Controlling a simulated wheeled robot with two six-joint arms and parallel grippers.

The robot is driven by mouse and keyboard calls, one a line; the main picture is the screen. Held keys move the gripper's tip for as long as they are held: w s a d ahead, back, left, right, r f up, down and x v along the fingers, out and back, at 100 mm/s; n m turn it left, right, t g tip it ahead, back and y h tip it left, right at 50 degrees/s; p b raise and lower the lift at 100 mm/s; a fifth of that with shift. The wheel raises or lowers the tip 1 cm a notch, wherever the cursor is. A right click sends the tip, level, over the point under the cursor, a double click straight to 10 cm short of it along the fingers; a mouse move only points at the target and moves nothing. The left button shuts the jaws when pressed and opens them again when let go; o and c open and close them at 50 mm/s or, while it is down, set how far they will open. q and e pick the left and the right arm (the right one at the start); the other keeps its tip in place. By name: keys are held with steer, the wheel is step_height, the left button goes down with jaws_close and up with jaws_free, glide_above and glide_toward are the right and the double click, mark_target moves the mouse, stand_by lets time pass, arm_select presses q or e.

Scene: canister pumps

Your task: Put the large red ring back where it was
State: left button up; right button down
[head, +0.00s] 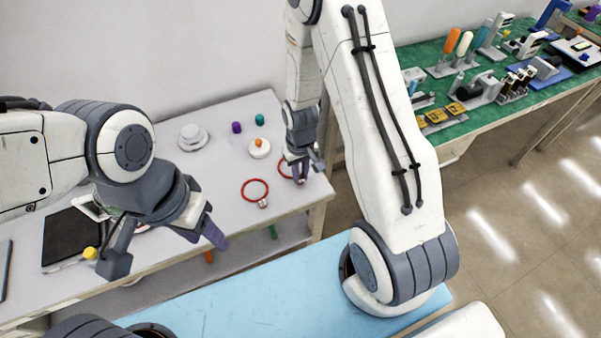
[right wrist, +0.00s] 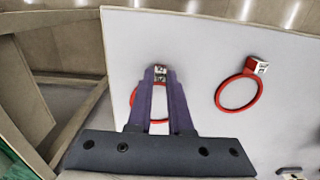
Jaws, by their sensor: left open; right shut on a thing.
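Two red rings with small metal-faced tabs are at the right end of the white table. My right gripper (head: 300,178) points down there, its purple fingers shut on the tab of one red ring (head: 284,166). In the right wrist view the fingers partly hide this ring (right wrist: 133,101), and the tab (right wrist: 160,73) shows at their tips. I cannot tell whether this ring touches the table. The other red ring (head: 255,181) lies flat beside it, and also shows in the right wrist view (right wrist: 219,95). Which ring is larger is unclear. My left gripper (head: 165,250) is open and empty above the table's front edge.
The white table (head: 222,172) also bears a white disc with an orange knob (head: 259,147), purple (head: 236,127) and teal (head: 259,119) caps, a stepped white piece (head: 193,137) and a black panel (head: 70,236). A green bench (head: 420,62) with several items stands right.

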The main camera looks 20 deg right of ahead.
steer(key=c, duration=0.8)
jaws_free()
steer(key=shift+f, duration=0.15)
steer(key=shift+c, duration=0.2)
step_height(320, 180, up, 12)
steer(key=s+a+r+n, duration=0.2)
steer(key=s+a+r, duration=0.1)
steer(key=s, duration=0.3)
steer(key=s+a+r+n, duration=0.2)
steer(key=s+a+r, duration=0.2)
steer(key=s+a, duration=0.2)
steer(key=s+a+r+n+y, duration=0.1)
steer(key=s+a+r+n, duration=0.2)
steer(key=s, duration=0.4)
steer(key=shift+s+a+r, duration=0.25)
steer(key=shift+a+r, duration=0.45)
steer(key=shift+a, duration=0.4)
